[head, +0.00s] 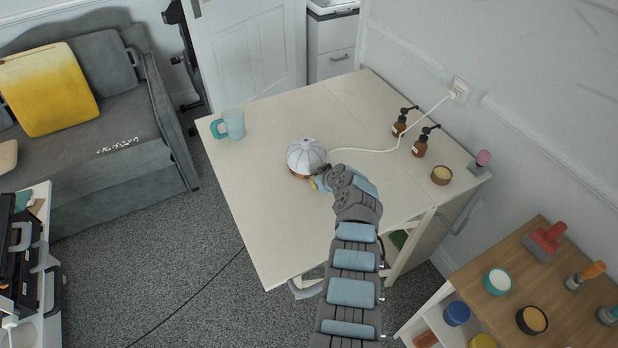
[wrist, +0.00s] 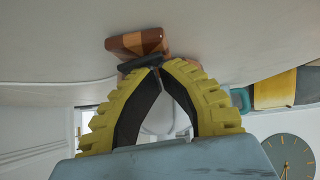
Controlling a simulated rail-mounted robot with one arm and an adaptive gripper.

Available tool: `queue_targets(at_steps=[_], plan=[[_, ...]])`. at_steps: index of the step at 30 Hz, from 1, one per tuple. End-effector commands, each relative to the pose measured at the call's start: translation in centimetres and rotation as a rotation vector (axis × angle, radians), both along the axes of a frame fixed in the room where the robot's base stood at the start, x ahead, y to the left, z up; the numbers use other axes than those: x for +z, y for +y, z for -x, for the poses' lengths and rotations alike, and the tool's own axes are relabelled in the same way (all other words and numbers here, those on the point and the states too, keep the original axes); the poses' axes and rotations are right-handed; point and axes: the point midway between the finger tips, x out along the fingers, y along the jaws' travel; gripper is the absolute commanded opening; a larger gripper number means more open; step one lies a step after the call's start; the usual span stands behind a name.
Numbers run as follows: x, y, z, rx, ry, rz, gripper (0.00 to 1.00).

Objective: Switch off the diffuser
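The diffuser (head: 306,155) stands upright on the white table, with a pale ribbed dome over a brown wooden base. My gripper (head: 321,182) is at its near right side, low by the base. The wrist view appears upside down: the wooden base (wrist: 138,42) shows above my gripper's fingertips (wrist: 157,69), and the pale dome shows between the fingers. A dark bar lies at the base by the tips. I cannot tell whether they touch it, or the switch's state.
A white cable (head: 375,151) runs from the diffuser to the wall outlet (head: 460,90). A teal-handled mug (head: 232,124) stands at the table's left. Two brown pump bottles (head: 420,143) and a small jar (head: 441,175) stand at the right. The table's front left is clear.

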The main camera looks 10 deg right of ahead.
Motion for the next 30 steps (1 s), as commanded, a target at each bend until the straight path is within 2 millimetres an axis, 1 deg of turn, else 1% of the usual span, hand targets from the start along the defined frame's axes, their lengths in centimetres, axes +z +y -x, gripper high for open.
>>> queue_targets(at_steps=[8,21,30], plan=[[-0.2,-0.2,0.0,0.0,0.002,-0.001,0.0],[0.0,-1.3,-0.4,0.0,0.004,-0.001,0.0],[0.3,-1.4,-0.5,0.0,0.003,-0.002,0.0]])
